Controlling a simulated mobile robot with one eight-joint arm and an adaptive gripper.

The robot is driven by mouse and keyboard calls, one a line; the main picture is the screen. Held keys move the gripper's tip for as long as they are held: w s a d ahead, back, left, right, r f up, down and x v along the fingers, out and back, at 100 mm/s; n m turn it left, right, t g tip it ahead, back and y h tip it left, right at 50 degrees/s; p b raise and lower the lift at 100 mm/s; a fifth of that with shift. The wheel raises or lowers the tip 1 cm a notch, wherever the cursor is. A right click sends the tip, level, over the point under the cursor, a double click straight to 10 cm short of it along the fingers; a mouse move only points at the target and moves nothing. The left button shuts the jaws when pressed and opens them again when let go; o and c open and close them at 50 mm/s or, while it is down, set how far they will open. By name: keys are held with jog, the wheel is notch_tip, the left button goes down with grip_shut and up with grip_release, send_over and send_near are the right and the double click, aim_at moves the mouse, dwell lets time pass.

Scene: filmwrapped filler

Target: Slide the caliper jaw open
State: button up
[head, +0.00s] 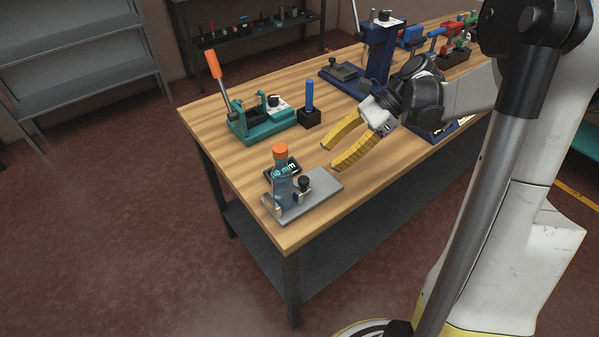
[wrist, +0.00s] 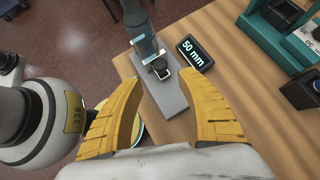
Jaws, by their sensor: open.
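The caliper (head: 290,190) stands near the front left corner of the workbench, with a flat grey base, a blue-grey upright and an orange top. A dark slider with a knob (head: 303,188) sits on its base beside the upright. In the wrist view the caliper base (wrist: 166,98) lies beyond my fingers, and the knob (wrist: 160,66) shows near the upright. A dark display reading 50 mm (wrist: 194,52) stands beside it. My gripper (head: 327,160) has yellow fingers, open and empty, above the bench to the right of the caliper. It also shows in the wrist view (wrist: 158,84), apart from the caliper.
A teal fixture with an orange-handled lever (head: 250,122) stands behind the caliper. A dark block with a blue peg (head: 309,112) is next to it. A blue press (head: 378,55) and more tools stand farther back. Bare wooden benchtop (head: 220,160) lies left of the caliper.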

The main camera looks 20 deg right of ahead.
aim_at(305, 179)
jog(key=b+x, duration=0.3)
jog(key=x, duration=0.7)
grip_shut()
